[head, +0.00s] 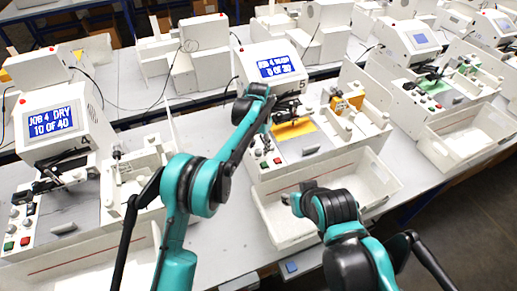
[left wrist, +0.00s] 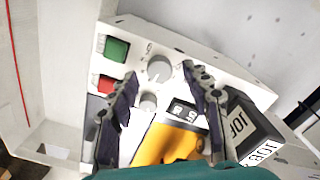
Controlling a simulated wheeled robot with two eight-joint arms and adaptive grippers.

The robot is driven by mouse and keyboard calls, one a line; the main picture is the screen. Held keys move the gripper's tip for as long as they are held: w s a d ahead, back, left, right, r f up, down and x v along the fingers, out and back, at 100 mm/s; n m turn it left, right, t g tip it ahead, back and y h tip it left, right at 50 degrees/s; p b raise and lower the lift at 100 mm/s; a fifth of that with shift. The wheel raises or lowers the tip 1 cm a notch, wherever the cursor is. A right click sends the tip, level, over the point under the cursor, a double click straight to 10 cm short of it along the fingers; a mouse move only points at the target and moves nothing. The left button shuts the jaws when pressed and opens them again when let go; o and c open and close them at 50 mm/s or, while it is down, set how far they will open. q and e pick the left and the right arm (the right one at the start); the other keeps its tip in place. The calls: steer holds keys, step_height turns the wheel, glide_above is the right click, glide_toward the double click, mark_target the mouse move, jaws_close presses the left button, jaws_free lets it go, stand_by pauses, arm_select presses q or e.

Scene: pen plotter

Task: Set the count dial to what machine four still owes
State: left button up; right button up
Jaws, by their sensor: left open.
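The middle machine (head: 272,68) has a blue screen that seems to read "JOB 4" and "5 OF 20"; the word after the 4 is blurred. The left machine (head: 50,122) reads "JOB 4 DRY, 10 OF 40" and has a 4 on its housing. My left gripper (head: 265,122) is over the middle machine's control panel. In the left wrist view its fingers (left wrist: 160,78) are open on either side of a larger grey knob (left wrist: 159,68), with a smaller knob (left wrist: 148,101) below; contact cannot be told. A small digit window (left wrist: 184,112) is too blurred to read. My right gripper (head: 290,199) is low over the middle tray, its jaws unclear.
Green (left wrist: 116,49) and red (left wrist: 105,84) buttons sit beside the knobs. A yellow sheet (head: 293,129) lies on the middle machine's bed. A white tray (head: 385,188) stands in front of it. Another machine (head: 415,45) stands at the right.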

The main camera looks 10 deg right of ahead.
mark_target(257, 151)
arm_select(q)
step_height(257, 151, up, 10)
steer(key=shift+r, duration=0.2)
stand_by(0.3)
steer(key=s+a+r+n+t+b, duration=0.25)
steer(key=s+a, duration=0.25)
steer(key=a, duration=0.4)
steer(key=s+a+r+n+t+b, duration=0.1)
steer(key=s+a+r+n+b, duration=0.15)
steer(key=s+a, duration=0.5)
steer(key=s+a+f+n+t+b, duration=0.2)
steer(key=s+a+f+b, duration=0.1)
steer(key=s+a+f, duration=0.4)
steer(key=s+a+f+n+t+b, duration=0.1)
steer(key=s+a+f+n+b, duration=0.1)
steer(key=s+a+f, duration=0.5)
steer(key=s+b, duration=0.1)
steer(key=s, duration=0.3)
steer(key=shift+a+t, duration=0.35)
steer(key=shift+a, duration=0.05)
steer(key=shift+s, duration=0.1)
stand_by(3.0)
